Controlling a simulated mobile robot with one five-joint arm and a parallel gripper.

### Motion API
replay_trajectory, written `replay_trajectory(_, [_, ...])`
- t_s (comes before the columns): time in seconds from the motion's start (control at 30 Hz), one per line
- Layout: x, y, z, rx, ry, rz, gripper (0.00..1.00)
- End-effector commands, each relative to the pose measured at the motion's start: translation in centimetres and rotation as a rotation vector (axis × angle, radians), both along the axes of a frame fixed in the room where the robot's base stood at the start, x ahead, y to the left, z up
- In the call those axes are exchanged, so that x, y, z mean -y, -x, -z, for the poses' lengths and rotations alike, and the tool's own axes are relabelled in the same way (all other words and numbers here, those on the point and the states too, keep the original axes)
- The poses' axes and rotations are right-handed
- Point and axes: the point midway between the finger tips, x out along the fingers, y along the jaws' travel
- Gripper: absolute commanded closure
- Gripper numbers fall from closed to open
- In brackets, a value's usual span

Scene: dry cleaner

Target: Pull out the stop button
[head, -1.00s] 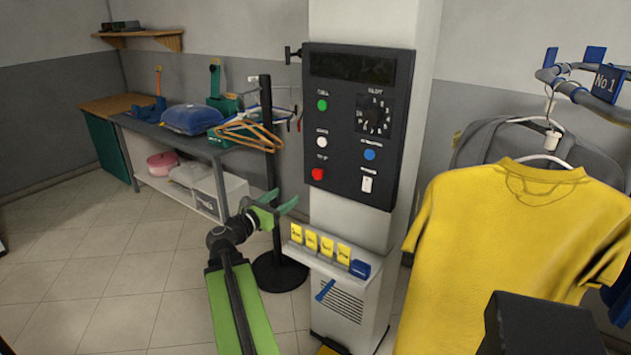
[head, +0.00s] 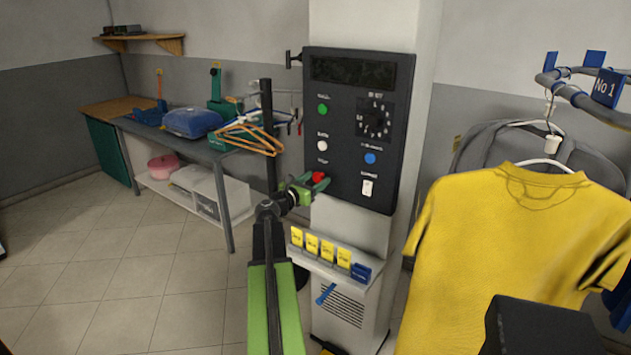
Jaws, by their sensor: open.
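The red stop button (head: 319,177) sits at the lower left of the dark control panel (head: 340,187), below a white and a green button. My gripper (head: 317,183) is open, with its green fingers at the red button. One finger shows just below and right of the button and the other to its left. The picture is too small to tell whether the fingers touch the button or stand a little in front of it. My gripper partly covers the panel's lower left edge.
The panel also bears a green button (head: 323,109), a white button (head: 322,145), a blue button (head: 370,158), a dial (head: 374,120) and a white switch (head: 368,188). A ledge with yellow tags (head: 312,244) juts out below. A yellow shirt (head: 510,250) hangs at right.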

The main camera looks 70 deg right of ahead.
Motion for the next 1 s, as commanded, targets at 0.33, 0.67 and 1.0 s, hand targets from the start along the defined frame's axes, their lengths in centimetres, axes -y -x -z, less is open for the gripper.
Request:
replay_trajectory(0.33, [0.04,0.07,0.00,0.000,0.000,0.001,0.55])
replay_trajectory(0.67, [0.05,0.11,0.00,0.000,0.000,0.002,0.98])
replay_trajectory(1.0, [0.01,0.14,0.00,0.000,0.000,0.002,1.00])
